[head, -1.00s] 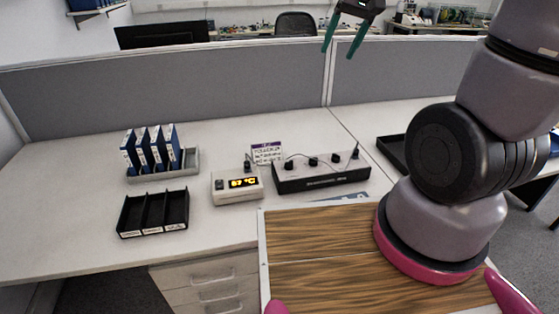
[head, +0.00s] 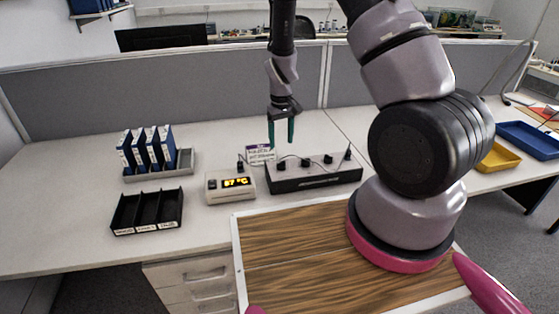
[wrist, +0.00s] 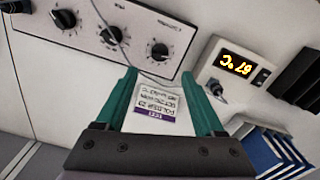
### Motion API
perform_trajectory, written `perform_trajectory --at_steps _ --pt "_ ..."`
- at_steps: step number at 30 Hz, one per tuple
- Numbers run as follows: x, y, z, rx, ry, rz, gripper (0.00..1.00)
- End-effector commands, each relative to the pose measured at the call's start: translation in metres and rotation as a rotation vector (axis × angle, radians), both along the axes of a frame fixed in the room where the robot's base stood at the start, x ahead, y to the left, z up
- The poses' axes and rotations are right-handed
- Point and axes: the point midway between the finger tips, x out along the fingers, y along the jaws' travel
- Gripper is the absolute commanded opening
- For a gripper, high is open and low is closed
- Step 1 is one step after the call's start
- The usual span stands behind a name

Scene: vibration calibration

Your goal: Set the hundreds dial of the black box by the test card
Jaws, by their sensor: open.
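The black box (head: 313,181) stands on the desk, with a pale top carrying several dark dials. Three round dials with white pointers show in the wrist view: one nearest the display unit (wrist: 160,50), a middle one (wrist: 112,36) and one near the frame corner (wrist: 64,18). Their labels are too small to read. The test card (head: 261,154) stands behind the box's left end; in the wrist view its printed face (wrist: 155,105) shows between my fingers, its small text unclear. My gripper (head: 281,140) is open and empty, pointing down above the card and the box's left end.
A black divided tray (head: 147,212) and a grey rack (head: 158,172) of blue binders are farther left. A grey partition (head: 200,103) runs behind.

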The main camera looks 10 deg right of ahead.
Motion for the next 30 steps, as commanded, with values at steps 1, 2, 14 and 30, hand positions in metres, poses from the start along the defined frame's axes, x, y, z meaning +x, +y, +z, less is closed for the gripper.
perform_trajectory --at_steps 1,2,14,30 --pt "-0.001 -0.001 -0.011 -0.001 0.005 -0.001 0.7" --pt "-0.001 0.0 -0.016 0.0 0.005 -0.001 0.7" --pt "-0.001 0.0 -0.08 0.0 0.002 -0.003 0.7" --pt "0.0 0.0 -0.088 0.001 0.0 -0.002 0.21"
